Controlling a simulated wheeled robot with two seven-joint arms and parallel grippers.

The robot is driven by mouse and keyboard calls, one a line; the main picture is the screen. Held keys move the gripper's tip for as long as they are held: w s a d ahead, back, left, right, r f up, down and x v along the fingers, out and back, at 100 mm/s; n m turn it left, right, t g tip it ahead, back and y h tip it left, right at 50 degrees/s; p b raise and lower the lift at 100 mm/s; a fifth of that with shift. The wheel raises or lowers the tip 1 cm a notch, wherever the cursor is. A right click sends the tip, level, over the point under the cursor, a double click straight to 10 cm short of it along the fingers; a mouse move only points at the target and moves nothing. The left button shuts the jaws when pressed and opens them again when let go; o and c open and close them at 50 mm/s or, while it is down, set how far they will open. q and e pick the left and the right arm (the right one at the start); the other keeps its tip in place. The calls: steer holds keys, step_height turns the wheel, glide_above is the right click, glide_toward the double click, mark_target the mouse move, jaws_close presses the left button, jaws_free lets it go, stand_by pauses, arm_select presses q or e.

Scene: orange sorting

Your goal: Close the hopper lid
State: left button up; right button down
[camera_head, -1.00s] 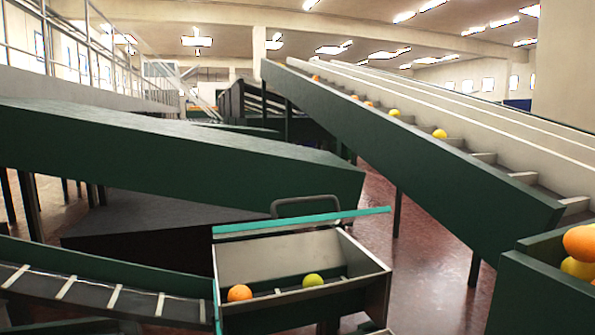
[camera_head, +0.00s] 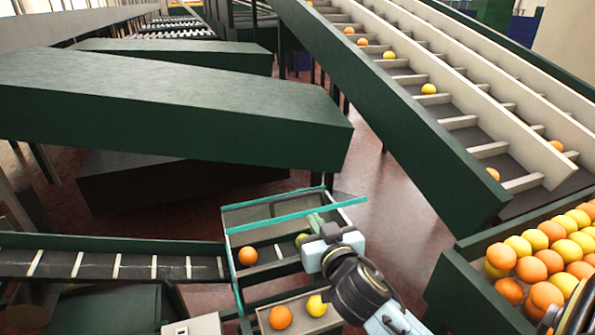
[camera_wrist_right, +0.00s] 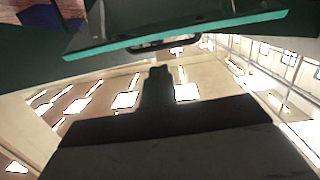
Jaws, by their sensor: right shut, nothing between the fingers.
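The hopper (camera_head: 235,285) stands at the lower middle of the head view, with an orange (camera_head: 247,256) and a partly hidden yellow-green fruit (camera_head: 301,239) inside. My left gripper is not in view.
A lower tray (camera_head: 262,322) in front of the hopper holds two fruits. A conveyor (camera_head: 135,266) runs in from the left. A green bin (camera_head: 455,285) full of oranges stands at right. A slatted incline (camera_head: 460,122) and a large green slab (camera_head: 170,105) lie behind.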

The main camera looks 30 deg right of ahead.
steer(key=shift+t, duration=0.8)
steer(key=w+r+p, duration=0.1)
steer(key=w, duration=0.3)
steer(key=w+d+r+p, duration=0.1)
steer(key=w+r, duration=0.1)
steer(key=w, duration=0.1)
steer(key=w+d+r+p, duration=0.1)
steer(key=w+r, duration=0.1)
steer(key=w, duration=0.2)
steer(key=shift+w+d, duration=0.2)
steer(key=shift+w, duration=0.1)
steer(key=f, duration=0.1)
steer(key=s+f, duration=0.1)
steer(key=f, duration=0.1)
steer(key=shift+a, duration=0.15)
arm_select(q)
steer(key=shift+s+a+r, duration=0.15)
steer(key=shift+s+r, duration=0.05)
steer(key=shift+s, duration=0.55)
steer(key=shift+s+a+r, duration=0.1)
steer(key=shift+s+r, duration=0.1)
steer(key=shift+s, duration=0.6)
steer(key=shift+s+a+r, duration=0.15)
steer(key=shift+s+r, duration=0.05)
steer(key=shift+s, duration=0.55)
arm_select(e)
steer(key=shift+s+f, duration=0.2)
steer(key=shift+f, duration=0.25)
